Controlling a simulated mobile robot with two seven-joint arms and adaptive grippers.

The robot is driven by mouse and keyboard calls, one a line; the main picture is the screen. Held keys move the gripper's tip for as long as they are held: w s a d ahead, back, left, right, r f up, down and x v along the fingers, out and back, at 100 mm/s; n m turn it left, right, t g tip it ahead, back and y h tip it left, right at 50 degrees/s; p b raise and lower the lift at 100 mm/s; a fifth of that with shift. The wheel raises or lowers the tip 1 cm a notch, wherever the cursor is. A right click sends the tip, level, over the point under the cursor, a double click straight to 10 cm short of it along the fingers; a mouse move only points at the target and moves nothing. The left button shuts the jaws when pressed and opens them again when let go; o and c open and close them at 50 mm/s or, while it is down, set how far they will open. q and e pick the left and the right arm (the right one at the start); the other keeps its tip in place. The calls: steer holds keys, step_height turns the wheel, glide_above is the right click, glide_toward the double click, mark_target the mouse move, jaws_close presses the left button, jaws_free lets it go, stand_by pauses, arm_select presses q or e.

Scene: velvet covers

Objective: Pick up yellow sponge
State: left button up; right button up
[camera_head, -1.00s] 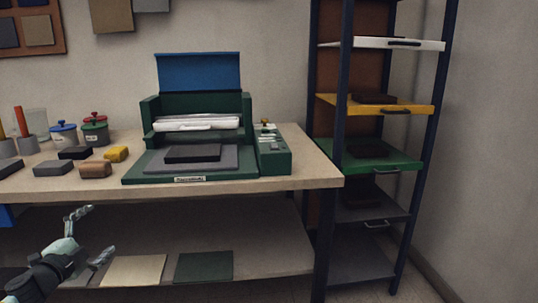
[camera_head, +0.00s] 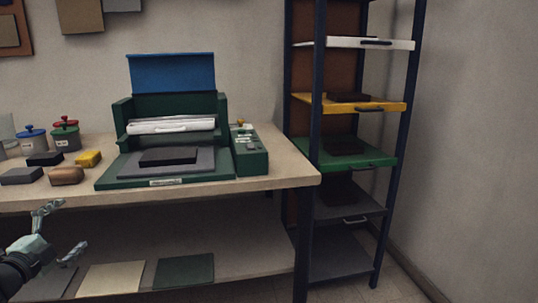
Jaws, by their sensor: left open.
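The yellow sponge (camera_head: 88,158) is a small block lying on the table top, left of the green machine. A black block (camera_head: 44,159) lies just left of it, and a brown block (camera_head: 66,176) lies in front of it. My left gripper (camera_head: 66,228) is at the lower left, in front of the table and below the table top's front edge. It is open and empty, its fingers spread apart, clear of the sponge. My right gripper is not in the picture.
A green machine with a raised blue lid (camera_head: 172,72) stands on the table (camera_head: 285,180). Lidded pots (camera_head: 66,135) stand behind the blocks, and a grey block (camera_head: 21,176) lies at left. Flat sheets (camera_head: 184,271) lie on the lower shelf. A shelf rack (camera_head: 350,155) stands at right.

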arm_select(q)
steer(key=s+d+f+n+g+y, duration=0.1)
steer(key=s+d+f+n+g, duration=0.3)
steer(key=f, duration=0.6)
steer(key=s+f+n+g+y, duration=0.1)
steer(key=s+f+n, duration=0.1)
steer(key=s+f, duration=0.65)
steer(key=s+d+f+n+g+y, duration=0.2)
steer(key=f+n+g, duration=0.1)
steer(key=f, duration=0.9)
steer(key=s+d+f+n+g+h, duration=0.2)
steer(key=s+d+f+g, duration=0.2)
steer(key=s+d+f, duration=0.65)
steer(key=s+d+f+n+g+h, duration=0.1)
steer(key=s+d+f+n+g, duration=0.15)
steer(key=s+d+f, duration=0.85)
steer(key=w+a+r+m+t+y, duration=0.2)
steer(key=w+a+r+t, duration=0.2)
steer(key=w+a+r, duration=1)
steer(key=w+a, duration=0.1)
steer(key=a, duration=0.2)
steer(key=shift+a+r+m+t, duration=0.3)
steer(key=shift+r+m+t, duration=0.05)
steer(key=shift+w, duration=0.1)
